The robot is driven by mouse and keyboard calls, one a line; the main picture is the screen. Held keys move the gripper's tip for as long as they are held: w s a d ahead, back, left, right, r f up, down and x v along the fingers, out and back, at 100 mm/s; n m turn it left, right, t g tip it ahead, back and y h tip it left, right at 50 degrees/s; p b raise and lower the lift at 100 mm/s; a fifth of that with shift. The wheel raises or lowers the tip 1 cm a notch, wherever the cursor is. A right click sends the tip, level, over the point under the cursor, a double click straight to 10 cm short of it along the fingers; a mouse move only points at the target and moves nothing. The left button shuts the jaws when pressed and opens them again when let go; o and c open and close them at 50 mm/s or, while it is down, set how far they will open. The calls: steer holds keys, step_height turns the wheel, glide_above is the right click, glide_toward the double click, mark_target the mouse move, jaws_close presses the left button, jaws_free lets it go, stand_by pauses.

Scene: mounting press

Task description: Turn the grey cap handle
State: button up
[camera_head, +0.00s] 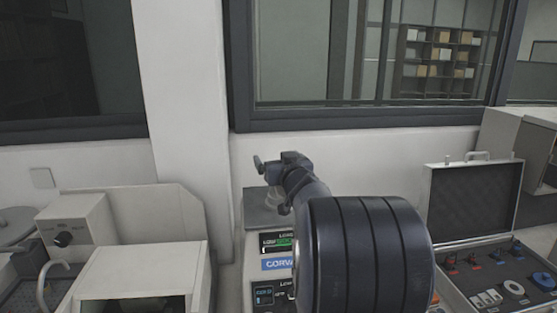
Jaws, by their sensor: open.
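The mounting press (279,264) stands behind my arm, low in the middle of the view, with a blue label and small displays on its front. Its grey top (258,208) shows just left of my arm. My gripper (268,167) is above this top, at the far end of my dark arm, and is open. The grey cap handle cannot be made out clearly; my wrist and arm cover much of that area.
A white machine (143,262) with a black knob stands at left. A wall with windows (365,60) closes off the back.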

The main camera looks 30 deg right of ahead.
steer(key=c, duration=1)
steer(key=h+b, duration=0.1)
steer(key=b, duration=0.2)
steer(key=shift+f+m, duration=0.15)
steer(key=shift+m, duration=0.25)
steer(key=shift+s+d+r+m+g+h+b, duration=0.1)
steer(key=shift+r+m+g+h+b, duration=0.1)
steer(key=shift+m+g+h+b, duration=0.45)
steer(key=shift+n, duration=0.25)
steer(key=o, duration=1)
steer(key=shift+b, duration=0.3)
